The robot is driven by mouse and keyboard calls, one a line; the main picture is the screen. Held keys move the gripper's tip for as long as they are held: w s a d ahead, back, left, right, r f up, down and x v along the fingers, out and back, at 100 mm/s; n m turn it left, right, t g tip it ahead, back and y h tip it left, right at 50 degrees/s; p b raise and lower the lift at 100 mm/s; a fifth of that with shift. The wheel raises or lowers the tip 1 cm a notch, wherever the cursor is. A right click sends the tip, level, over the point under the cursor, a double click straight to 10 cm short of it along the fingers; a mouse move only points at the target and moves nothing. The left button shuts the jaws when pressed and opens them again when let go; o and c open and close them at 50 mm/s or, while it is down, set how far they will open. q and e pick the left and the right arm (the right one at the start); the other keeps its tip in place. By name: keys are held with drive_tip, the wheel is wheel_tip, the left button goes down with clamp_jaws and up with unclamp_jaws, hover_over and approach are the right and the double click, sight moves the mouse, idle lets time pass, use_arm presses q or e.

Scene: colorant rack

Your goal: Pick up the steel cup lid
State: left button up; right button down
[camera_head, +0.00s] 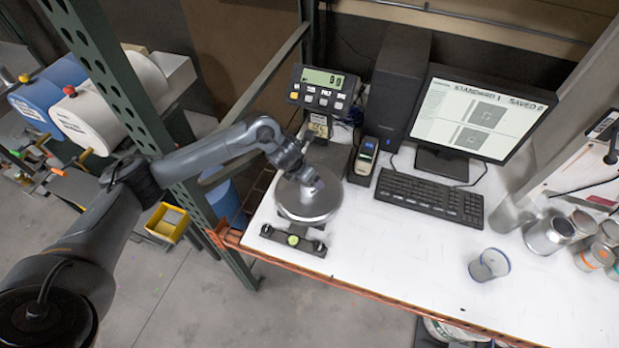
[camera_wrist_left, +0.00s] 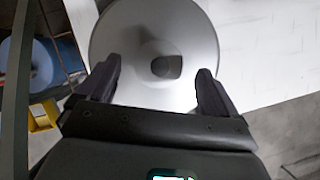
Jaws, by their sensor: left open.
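My left gripper (camera_head: 311,182) is above the round steel scale pan (camera_head: 308,207) in the head view. In the left wrist view its two dark fingers (camera_wrist_left: 158,78) are apart, with nothing held between them. The pan (camera_wrist_left: 150,25) fills the area behind the fingers, with a small dark patch near its middle that may be a reflection. I cannot clearly pick out a separate steel cup lid. My right gripper is not in view.
The scale display (camera_head: 323,88) stands behind the pan. A keyboard (camera_head: 430,195), monitor (camera_head: 480,115) and handheld device (camera_head: 364,160) are to its right. A blue-rimmed cup (camera_head: 490,265) is near the front edge. A green rack post (camera_head: 140,110) stands beside my left arm. The table middle is clear.

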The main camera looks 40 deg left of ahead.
use_arm(q)
drive_tip(key=shift+w+f, duration=0.2)
drive_tip(key=shift+f, duration=0.35)
drive_tip(key=shift+c, duration=0.2)
drive_tip(key=c, duration=1.1)
drive_tip(key=shift+o, duration=0.2)
drive_tip(key=shift+r, duration=0.1)
